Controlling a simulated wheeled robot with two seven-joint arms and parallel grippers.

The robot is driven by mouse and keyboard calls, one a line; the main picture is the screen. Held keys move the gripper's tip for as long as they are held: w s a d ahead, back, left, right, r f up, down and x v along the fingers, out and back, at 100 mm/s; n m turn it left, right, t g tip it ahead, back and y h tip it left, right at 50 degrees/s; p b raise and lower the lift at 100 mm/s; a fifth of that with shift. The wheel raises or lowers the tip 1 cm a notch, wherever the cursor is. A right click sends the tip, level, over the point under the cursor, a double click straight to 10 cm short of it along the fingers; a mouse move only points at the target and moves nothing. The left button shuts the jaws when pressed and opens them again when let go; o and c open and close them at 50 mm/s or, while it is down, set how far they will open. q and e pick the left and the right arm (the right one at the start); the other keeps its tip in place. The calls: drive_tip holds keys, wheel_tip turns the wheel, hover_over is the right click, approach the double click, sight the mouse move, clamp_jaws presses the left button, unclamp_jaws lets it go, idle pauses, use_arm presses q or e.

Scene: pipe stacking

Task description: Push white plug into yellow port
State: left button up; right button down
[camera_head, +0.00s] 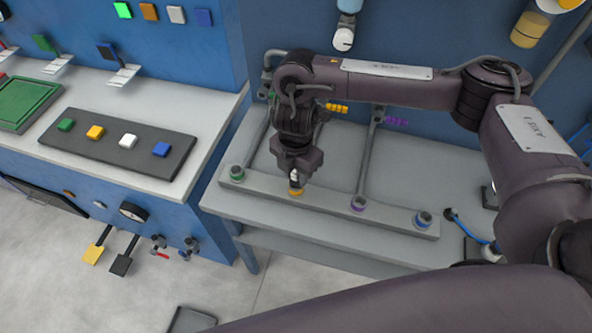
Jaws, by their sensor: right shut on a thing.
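My right gripper (295,172) points down over the grey port bar and is shut on the white plug (294,175), of which only a small part shows between the fingers. The yellow port (295,190) is directly below the plug on the bar. The plug's lower end is at or just above the port; I cannot tell whether it is inside. My left gripper is not in view.
The grey port bar (330,206) also carries a green port (237,173), a purple port (358,203) and a blue port (423,219). Pipes rise behind it. A dark panel with colored buttons (110,145) lies on the left counter.

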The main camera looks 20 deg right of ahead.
drive_tip(key=shift+f+b, duration=0.55)
drive_tip(key=shift+f, duration=0.4)
drive_tip(key=c, duration=1)
unclamp_jaws()
drive_tip(key=shift+o, duration=0.2)
wheel_tip(320, 180, up, 8)
drive_tip(key=shift+f+p, duration=0.1)
drive_tip(key=shift+p, duration=0.45)
